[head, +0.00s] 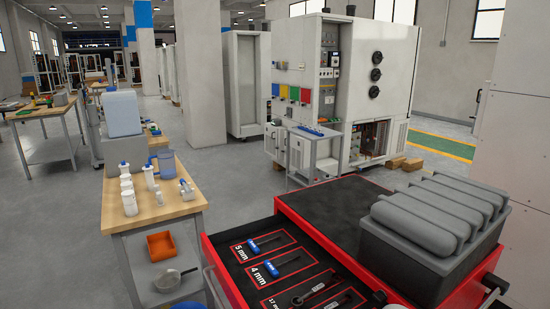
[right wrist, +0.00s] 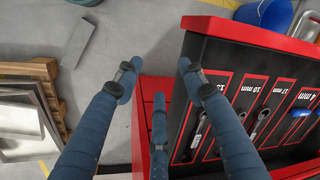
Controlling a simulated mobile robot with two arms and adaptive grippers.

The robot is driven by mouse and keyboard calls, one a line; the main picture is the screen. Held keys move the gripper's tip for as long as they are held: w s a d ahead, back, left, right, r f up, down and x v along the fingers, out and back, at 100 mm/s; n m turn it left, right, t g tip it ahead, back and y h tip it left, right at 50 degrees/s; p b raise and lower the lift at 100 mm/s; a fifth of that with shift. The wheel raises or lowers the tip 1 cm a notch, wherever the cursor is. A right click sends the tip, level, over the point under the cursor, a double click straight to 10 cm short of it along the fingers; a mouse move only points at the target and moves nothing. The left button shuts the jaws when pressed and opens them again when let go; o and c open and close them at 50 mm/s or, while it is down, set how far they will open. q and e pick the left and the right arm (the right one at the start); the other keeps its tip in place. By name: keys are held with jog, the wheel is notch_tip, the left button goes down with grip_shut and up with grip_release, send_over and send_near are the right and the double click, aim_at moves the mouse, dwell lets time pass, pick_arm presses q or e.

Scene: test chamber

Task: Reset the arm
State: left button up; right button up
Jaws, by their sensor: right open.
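My right gripper (right wrist: 158,72) shows in the right wrist view with its blue fingers spread apart and nothing between them. It is beside the red drawer (right wrist: 262,36), with its right finger overlapping the drawer's edge in the picture. I cannot tell its height above the drawer. In the head view the open drawer (head: 212,262) holds tools in labelled outlines, among them a blue-handled driver (head: 266,243) at 5 mm and another (head: 285,264) at 4 mm. My left gripper is in neither view.
A grey case (head: 420,270) with rounded ridges stands on the black cabinet top (head: 335,207). A wooden table (head: 165,207) with white bottles and a blue jug is on the left. A wooden pallet (right wrist: 45,70) lies at left in the wrist view. Grey floor lies between them.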

jog(key=s+a+f+n+t+y, duration=0.1)
jog(key=s+a+f+n, duration=0.25)
jog(key=s, duration=0.25)
jog(key=s+d+f+n+t+h, duration=0.1)
jog(key=s+d+f+n+h, duration=0.15)
jog(key=s+d, duration=0.8)
notch_tip(320, 180, down, 27)
jog(key=s+g, duration=0.1)
jog(key=s, duration=0.1)
jog(key=s+d+f+g, duration=0.1)
jog(key=s+d+f, duration=0.1)
jog(key=s+f, duration=1.3)
jog(key=shift+s+d+n, duration=0.2)
jog(key=shift+s+n, duration=0.2)
jog(key=shift+s, duration=0.5)
jog(key=shift+f+h, duration=0.1)
jog(key=shift+h, duration=0.15)
